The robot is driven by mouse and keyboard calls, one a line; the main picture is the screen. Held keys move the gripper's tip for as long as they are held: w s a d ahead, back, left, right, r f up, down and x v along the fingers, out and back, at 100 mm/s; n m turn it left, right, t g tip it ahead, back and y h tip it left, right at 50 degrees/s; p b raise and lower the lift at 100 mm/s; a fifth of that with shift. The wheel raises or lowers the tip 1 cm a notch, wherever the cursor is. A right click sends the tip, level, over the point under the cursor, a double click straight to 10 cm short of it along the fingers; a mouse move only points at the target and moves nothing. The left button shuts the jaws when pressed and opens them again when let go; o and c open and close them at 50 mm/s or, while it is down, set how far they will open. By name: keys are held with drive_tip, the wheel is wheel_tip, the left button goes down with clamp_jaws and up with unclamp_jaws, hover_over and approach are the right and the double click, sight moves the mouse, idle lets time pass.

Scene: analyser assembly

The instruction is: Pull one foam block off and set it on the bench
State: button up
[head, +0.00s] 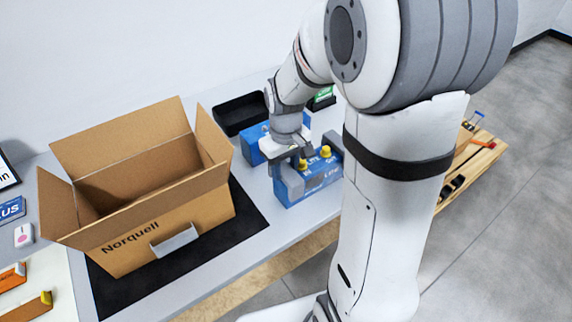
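A blue analyser unit (318,178) with two yellow knobs on top stands on the bench (262,191) near its front edge. A grey foam block (291,184) covers its left end. Another grey piece, apparently the second foam block (333,141), is at its right end, partly hidden by my arm. My gripper (287,165) points down at the left foam block, with its fingers at the block's top. The fingers are small and grey against grey, so I cannot tell whether they grip it.
An open cardboard box (180,220) marked Norquell stands on a black mat (243,218) at left. Behind the unit are another blue box (251,142) and a black tray (239,112). A narrow bench strip between mat and unit is clear.

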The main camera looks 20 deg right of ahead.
sight(285, 170)
drive_tip(key=c, duration=0.4)
drive_tip(key=shift+r, duration=0.1)
drive_tip(key=shift+r+p, duration=0.35)
idle(0.3)
drive_tip(key=shift+r+p, duration=2.65)
drive_tip(key=shift+r, duration=0.85)
